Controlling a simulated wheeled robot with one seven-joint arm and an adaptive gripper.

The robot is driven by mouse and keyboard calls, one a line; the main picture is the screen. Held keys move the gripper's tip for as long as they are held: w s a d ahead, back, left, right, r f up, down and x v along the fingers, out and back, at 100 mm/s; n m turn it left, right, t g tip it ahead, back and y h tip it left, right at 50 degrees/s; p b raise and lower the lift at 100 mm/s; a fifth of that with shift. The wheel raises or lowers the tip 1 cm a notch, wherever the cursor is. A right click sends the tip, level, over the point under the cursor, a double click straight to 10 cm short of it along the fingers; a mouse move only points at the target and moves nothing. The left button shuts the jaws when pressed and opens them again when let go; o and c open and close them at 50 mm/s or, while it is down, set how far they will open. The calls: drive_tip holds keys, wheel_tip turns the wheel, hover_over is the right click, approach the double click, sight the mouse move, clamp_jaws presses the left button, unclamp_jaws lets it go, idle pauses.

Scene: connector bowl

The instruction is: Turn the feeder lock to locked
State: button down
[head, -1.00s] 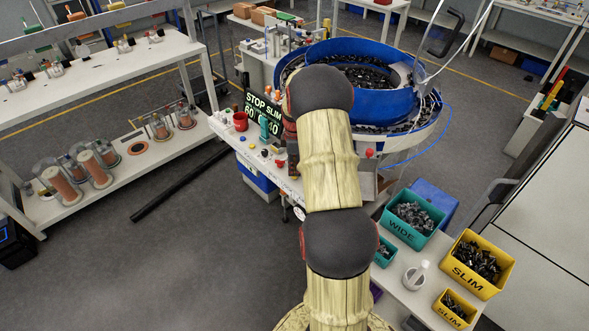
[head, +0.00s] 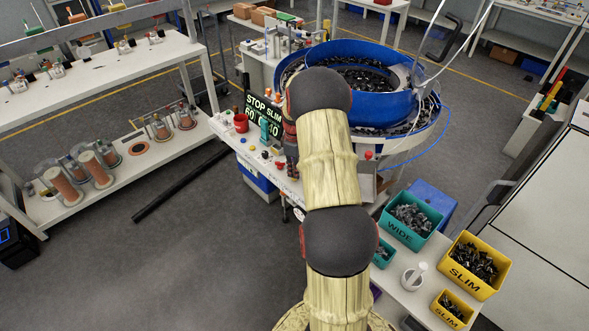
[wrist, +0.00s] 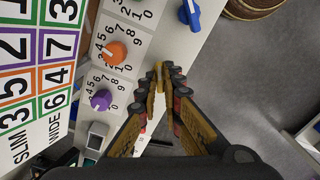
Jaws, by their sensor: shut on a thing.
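In the wrist view my gripper (wrist: 165,80) reaches in over the edge of a white panel (wrist: 134,78) carrying numbered dials. Its fingertips are closed on a small yellow piece (wrist: 158,77), mostly hidden between the finger pads. I cannot tell for sure that this is the feeder lock, or which way it is turned. An orange knob (wrist: 113,53), a purple knob (wrist: 101,100) and a blue knob (wrist: 190,12) sit on the panel, apart from the fingers.
A blue bowl feeder (head: 345,95) full of dark parts stands behind my arm. A black display (head: 263,113) reads STOP SLIM. A teal WIDE bin (head: 411,220) and a yellow SLIM bin (head: 474,265) stand to the right.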

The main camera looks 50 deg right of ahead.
drive_tip(key=m+p, duration=0.1)
drive_tip(key=m, duration=0.2)
drive_tip(key=shift+r+m, duration=0.15)
drive_tip(key=shift+m, duration=0.25)
drive_tip(key=m+p, duration=0.1)
drive_tip(key=m, duration=0.2)
drive_tip(key=shift+m, duration=0.3)
drive_tip(key=m+p, duration=0.1)
drive_tip(key=m, duration=0.5)
drive_tip(key=shift+m+p, duration=0.3)
drive_tip(key=c, duration=2)
unclamp_jaws()
drive_tip(key=shift+o, duration=0.2)
wheel_tip(320, 180, up, 12)
